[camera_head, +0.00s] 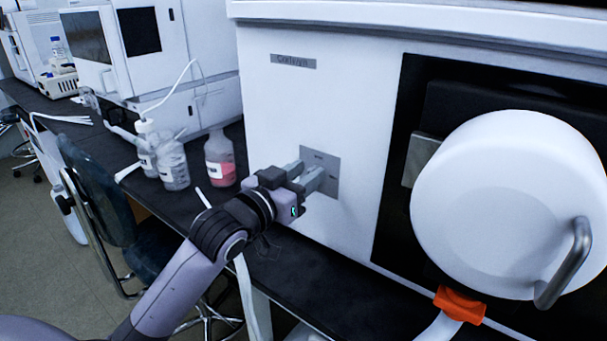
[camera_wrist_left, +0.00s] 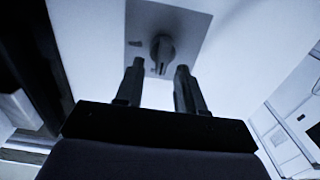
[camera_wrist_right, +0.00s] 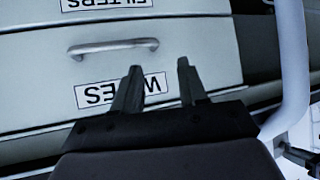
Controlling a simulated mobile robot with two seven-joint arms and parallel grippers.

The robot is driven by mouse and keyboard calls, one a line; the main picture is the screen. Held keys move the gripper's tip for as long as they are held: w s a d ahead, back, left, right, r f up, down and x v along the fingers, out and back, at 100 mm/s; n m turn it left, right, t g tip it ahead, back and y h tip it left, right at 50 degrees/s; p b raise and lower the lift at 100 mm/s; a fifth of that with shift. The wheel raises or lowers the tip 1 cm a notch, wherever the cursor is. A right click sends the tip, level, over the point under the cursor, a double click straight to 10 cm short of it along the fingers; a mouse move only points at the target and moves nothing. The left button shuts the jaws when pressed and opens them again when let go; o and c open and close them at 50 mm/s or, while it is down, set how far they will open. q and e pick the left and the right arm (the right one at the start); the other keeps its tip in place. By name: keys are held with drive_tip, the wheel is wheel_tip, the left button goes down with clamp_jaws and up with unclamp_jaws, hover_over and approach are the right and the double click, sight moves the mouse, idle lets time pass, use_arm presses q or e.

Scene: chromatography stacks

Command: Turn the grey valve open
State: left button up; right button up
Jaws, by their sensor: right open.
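The grey valve knob (camera_wrist_left: 162,48) is round with a raised grip and sits on a grey plate (camera_wrist_left: 190,22) on the white machine's front. In the head view the plate (camera_head: 320,157) shows, but my left gripper (camera_head: 308,172) hides the knob. In the left wrist view my left gripper (camera_wrist_left: 160,68) is open, with a finger to either side of the knob's lower part. The knob appears just beyond the fingertips; I see no clear contact. My right gripper (camera_wrist_right: 158,70) is open and empty in the right wrist view, facing drawer fronts.
A large white round door (camera_head: 500,205) with a metal handle (camera_head: 568,262) stands at the right. An orange clip (camera_head: 460,304) is below it. Several bottles, one with pink liquid (camera_head: 220,172), stand on the black bench left of my gripper. A drawer handle (camera_wrist_right: 112,46) is near my right gripper.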

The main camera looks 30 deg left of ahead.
use_arm(q)
clamp_jaws()
use_arm(e)
drive_tip(key=shift+r, duration=0.1)
use_arm(q)
drive_tip(key=shift+d+r+m+p, duration=0.15)
drive_tip(key=shift+m+p, duration=0.75)
drive_tip(key=shift+p, duration=0.05)
drive_tip(key=shift+s+d+f+m+p, duration=0.1)
drive_tip(key=shift+d+f+m+p, duration=0.2)
drive_tip(key=shift+m+p, duration=1.7)
drive_tip(key=shift+w+d+f+m+p, duration=0.1)
drive_tip(key=shift+d+f+m+p, duration=0.4)
drive_tip(key=shift+m, duration=2.85)
drive_tip(key=shift+s+a+f+m+p, duration=0.1)
drive_tip(key=shift+f+m+p, duration=0.1)
drive_tip(key=shift+m+p, duration=1.9)
use_arm(e)
wheel_tip(320, 180, up, 8)
drive_tip(key=b, duration=0.1)
drive_tip(key=shift+s+d, duration=0.35)
use_arm(q)
drive_tip(key=shift+m, duration=0.75)
